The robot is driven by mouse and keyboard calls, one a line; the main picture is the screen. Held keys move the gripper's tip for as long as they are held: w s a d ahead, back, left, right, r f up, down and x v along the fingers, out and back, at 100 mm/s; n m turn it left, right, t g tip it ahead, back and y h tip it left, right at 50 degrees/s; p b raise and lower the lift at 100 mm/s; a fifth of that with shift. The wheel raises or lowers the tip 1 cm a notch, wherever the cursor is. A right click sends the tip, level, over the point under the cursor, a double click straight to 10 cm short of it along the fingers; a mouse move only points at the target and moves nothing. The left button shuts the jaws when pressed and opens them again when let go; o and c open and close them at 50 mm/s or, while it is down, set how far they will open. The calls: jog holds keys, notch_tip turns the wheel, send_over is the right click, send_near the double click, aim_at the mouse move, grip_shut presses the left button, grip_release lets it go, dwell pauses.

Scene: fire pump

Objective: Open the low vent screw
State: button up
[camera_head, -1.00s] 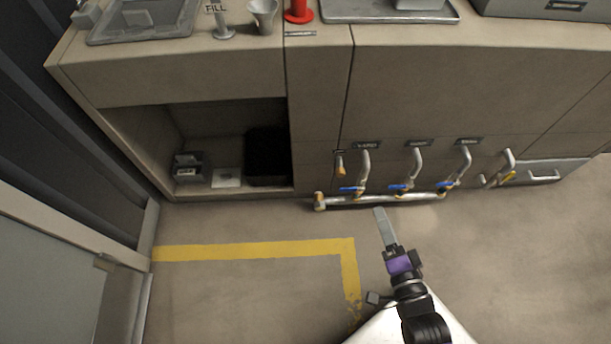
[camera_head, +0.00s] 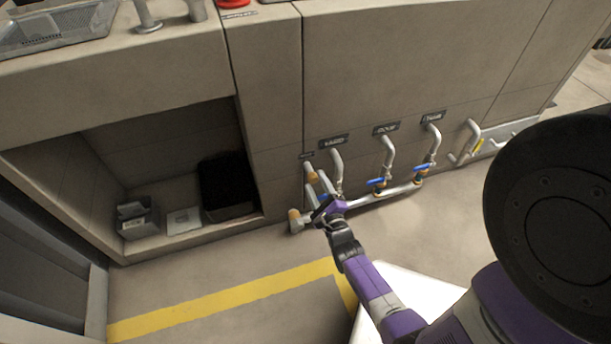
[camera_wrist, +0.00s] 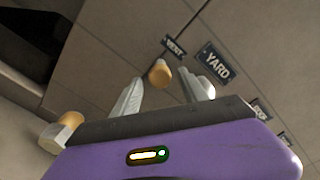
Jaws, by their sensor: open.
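The vent screw (camera_wrist: 159,73) is a small stub with a brass-coloured end, below the VENT label (camera_wrist: 173,47) on the beige panel. In the head view the vent screw (camera_head: 311,172) is low on the panel, left of the first bent pipe. My gripper (camera_wrist: 163,88) is open, with one pale finger on each side of the screw in the wrist view. Whether the fingers reach along the screw or stop short of it, I cannot tell. In the head view my gripper (camera_head: 317,184) is just below the screw and partly overlaps it.
Bent drain pipes with blue-handled valves (camera_head: 377,183) stand to the right, beneath the YARD label (camera_wrist: 218,63) and others. A low horizontal pipe (camera_head: 388,193) runs under them, with a brass-ended fitting (camera_head: 295,218) at its left. An open cabinet bay holds a black bin (camera_head: 228,186).

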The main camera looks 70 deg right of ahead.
aim_at(311, 172)
jog(key=shift+b+x, duration=0.75)
jog(key=shift+x, duration=2)
grip_shut()
